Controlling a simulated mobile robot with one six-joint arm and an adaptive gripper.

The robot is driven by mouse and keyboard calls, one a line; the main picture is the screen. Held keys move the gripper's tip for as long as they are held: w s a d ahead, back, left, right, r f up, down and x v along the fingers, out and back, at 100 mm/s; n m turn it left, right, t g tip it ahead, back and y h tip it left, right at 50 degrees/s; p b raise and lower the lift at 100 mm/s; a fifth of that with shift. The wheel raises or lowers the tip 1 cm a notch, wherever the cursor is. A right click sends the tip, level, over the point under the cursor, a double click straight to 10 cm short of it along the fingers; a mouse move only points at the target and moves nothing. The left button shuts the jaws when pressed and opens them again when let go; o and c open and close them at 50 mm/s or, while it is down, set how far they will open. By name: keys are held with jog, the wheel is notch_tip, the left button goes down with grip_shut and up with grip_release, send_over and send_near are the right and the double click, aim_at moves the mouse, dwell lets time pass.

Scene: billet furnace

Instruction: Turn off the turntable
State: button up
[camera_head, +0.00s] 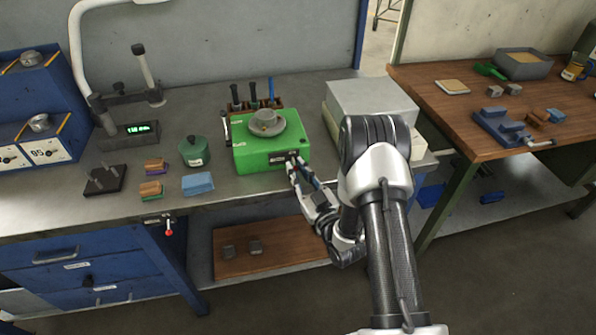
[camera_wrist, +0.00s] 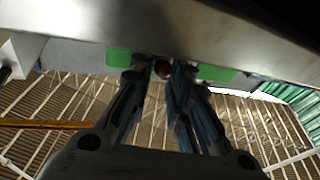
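The turntable is a green box (camera_head: 256,156) with a grey round plate (camera_head: 266,123) on top, standing on the metal workbench. A small dark control panel sits at the right of its front face. My gripper (camera_head: 294,162) is at that panel, hiding part of it. In the wrist view, the green front (camera_wrist: 118,58) shows behind the fingertips of my gripper (camera_wrist: 160,70).
A green lidded pot (camera_head: 194,152) and a blue block (camera_head: 198,184) lie left of the turntable. A tool rack (camera_head: 256,104) stands behind it. A pale grey box (camera_head: 370,98) stands to its right, partly behind my arm. Floor shows in front.

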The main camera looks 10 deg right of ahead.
jog(key=o, duration=0.3)
notch_tip(320, 180, up, 10)
jog(key=shift+r, duration=0.1)
dwell(0.6)
dwell(0.3)
